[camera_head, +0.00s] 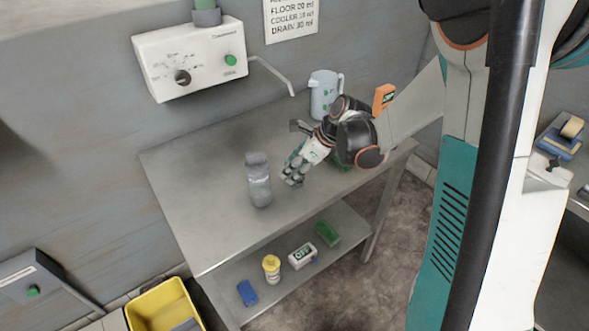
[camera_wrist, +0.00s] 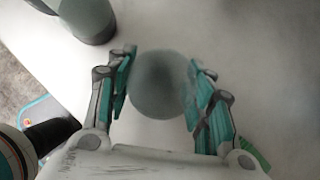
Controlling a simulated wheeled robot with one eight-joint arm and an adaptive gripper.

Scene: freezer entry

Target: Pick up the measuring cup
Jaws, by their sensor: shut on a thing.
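My gripper (camera_head: 293,174) reaches over the steel table from the right, its fingers pointing down and left. In the wrist view my gripper (camera_wrist: 158,92) has its fingers on both sides of a round, smooth grey thing, which looks like the measuring cup (camera_wrist: 158,85). The fingers are closed on its sides. In the head view the cup is mostly hidden by the fingers, so its height above the tabletop is unclear. A grey bottle (camera_head: 258,182) stands just left of the fingers, apparently apart from them. A grey-green cylinder (camera_wrist: 88,18) at the wrist view's upper left looks like this bottle.
A pale blue jug (camera_head: 324,95) stands behind my gripper on the steel table (camera_head: 205,215). The lower shelf holds a yellow-capped bottle (camera_head: 271,268), a white device (camera_head: 302,256), a green block (camera_head: 327,233) and a blue block (camera_head: 247,292). The table's left side is clear.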

